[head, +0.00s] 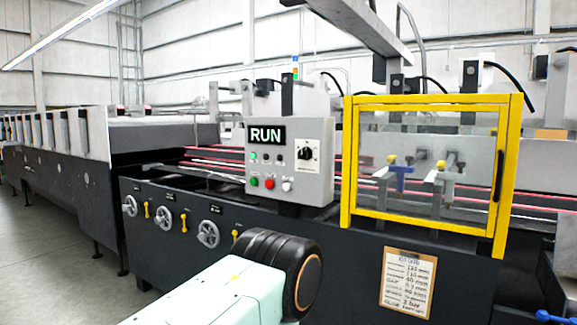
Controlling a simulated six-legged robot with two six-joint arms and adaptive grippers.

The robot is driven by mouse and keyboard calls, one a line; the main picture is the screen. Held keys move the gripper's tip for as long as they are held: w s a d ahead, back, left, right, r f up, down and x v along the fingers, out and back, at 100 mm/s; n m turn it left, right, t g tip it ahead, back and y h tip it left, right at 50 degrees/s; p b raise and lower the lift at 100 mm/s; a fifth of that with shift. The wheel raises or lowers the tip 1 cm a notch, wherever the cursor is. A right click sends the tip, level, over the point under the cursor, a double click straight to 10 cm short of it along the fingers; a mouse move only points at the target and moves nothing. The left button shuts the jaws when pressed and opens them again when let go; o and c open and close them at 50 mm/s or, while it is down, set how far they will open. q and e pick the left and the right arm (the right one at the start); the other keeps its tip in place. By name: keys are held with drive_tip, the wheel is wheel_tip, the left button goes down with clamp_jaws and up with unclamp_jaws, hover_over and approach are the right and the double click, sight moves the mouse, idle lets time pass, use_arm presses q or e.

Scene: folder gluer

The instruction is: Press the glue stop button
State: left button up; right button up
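A grey control box (318,131) stands on the dark machine, left of the yellow-framed guard. Its display (266,135) reads RUN. Along its lower edge sit a green button (253,181), a red button (269,183) and a white button (287,186). Smaller round lamps or buttons (265,158) sit above them, one greenish. A black rotary knob (305,153) is on a white plate at right. The labels are too small to read, so I cannot tell which button is glue stop. Neither gripper is in view; one of my arm links shows at the bottom, below the box.
The yellow-framed clear guard (348,165) looks closed, with glue heads (400,172) behind it. Handwheels (208,233) and yellow levers (184,222) stick out from the machine's front. A clipboard (407,282) hangs at lower right. Grey floor (60,265) is clear at left.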

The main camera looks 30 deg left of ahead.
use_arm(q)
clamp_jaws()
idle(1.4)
